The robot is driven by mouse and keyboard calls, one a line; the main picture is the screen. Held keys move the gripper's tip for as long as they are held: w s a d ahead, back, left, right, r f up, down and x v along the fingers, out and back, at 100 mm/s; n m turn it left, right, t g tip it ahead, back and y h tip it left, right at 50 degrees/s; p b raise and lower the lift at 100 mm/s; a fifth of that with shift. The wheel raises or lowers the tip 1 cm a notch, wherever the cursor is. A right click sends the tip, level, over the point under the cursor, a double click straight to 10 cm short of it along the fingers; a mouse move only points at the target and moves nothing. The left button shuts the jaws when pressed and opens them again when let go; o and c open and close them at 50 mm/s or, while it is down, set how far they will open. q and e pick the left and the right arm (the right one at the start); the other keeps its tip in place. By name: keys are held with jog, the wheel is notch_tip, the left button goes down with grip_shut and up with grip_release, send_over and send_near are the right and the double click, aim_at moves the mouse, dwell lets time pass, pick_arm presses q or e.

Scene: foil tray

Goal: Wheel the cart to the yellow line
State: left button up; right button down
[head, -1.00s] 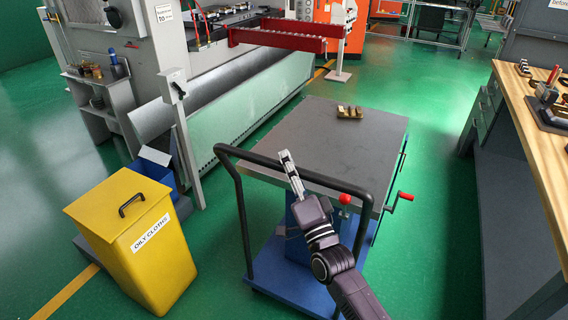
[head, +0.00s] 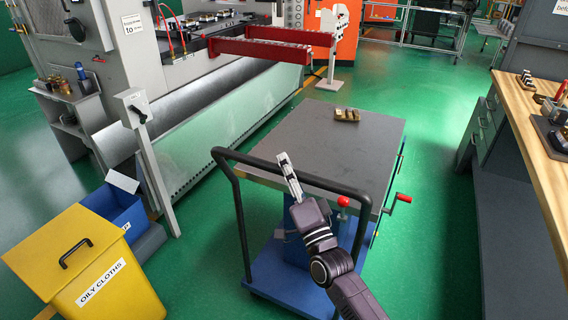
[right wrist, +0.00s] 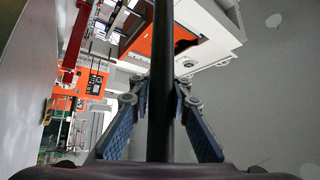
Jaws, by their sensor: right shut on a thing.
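The cart has a grey top (head: 325,145), a blue base and a black push handle (head: 290,172) at its near side. My right gripper (head: 285,162) is at the middle of this handle. In the right wrist view its two fingers (right wrist: 162,100) are shut around the black bar. A small brass-coloured part (head: 347,114) sits at the far end of the cart top. A short piece of yellow line (head: 318,73) shows on the green floor beyond the cart, by the machine, partly hidden. My left gripper is not in view.
A yellow oily-cloths bin (head: 90,265) and a blue box (head: 118,212) stand at left. A large grey machine (head: 210,125) with a red beam (head: 263,50) runs along the left. A wooden-topped bench (head: 545,150) stands at right.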

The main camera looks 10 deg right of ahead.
jog(key=shift+w+d+f, duration=0.1)
jog(key=shift+d+f, duration=0.05)
jog(key=shift+f, duration=0.35)
jog(key=shift+d+f, duration=0.15)
jog(key=shift+f, duration=0.3)
jog(key=c, duration=2.2)
grip_release()
jog(key=o, duration=0.4)
jog(key=shift+d+r+h, duration=0.1)
jog(key=shift+d+h, duration=0.15)
jog(key=shift+h, duration=0.05)
jog(key=shift+o, duration=0.2)
jog(key=shift+r, duration=0.1)
jog(key=shift+a+r, duration=0.15)
jog(key=v, duration=1.2)
